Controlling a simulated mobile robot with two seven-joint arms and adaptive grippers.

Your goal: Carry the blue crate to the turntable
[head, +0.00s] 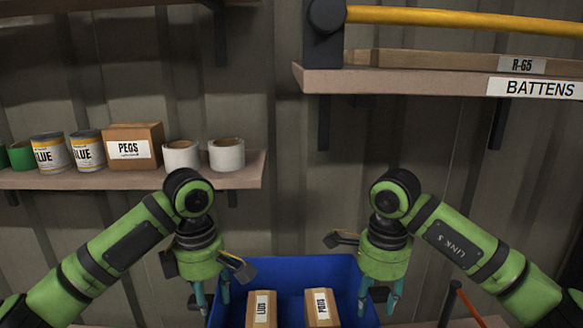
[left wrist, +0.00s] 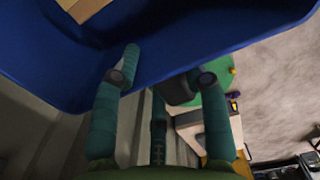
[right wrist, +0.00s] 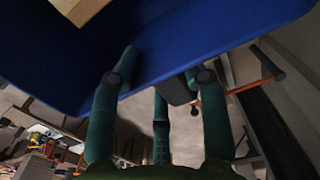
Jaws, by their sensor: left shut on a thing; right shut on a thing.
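The blue crate (head: 300,267) is at the bottom centre of the head view, its front cut off by the frame edge. Two brown cardboard boxes with white labels, a left one (head: 261,316) and a right one (head: 322,312), stand inside it. My left gripper (head: 211,300) is shut on the crate's left side. My right gripper (head: 379,298) is shut on its right side. The crate's blue wall fills the top of the left wrist view (left wrist: 180,35) and of the right wrist view (right wrist: 180,35).
A left shelf (head: 228,178) on the corrugated wall holds cans, a PEGS box (head: 133,146) and two white rolls. A higher right shelf (head: 400,83), labelled BATTENS, holds boards. A yellow bar (head: 460,18) runs above it.

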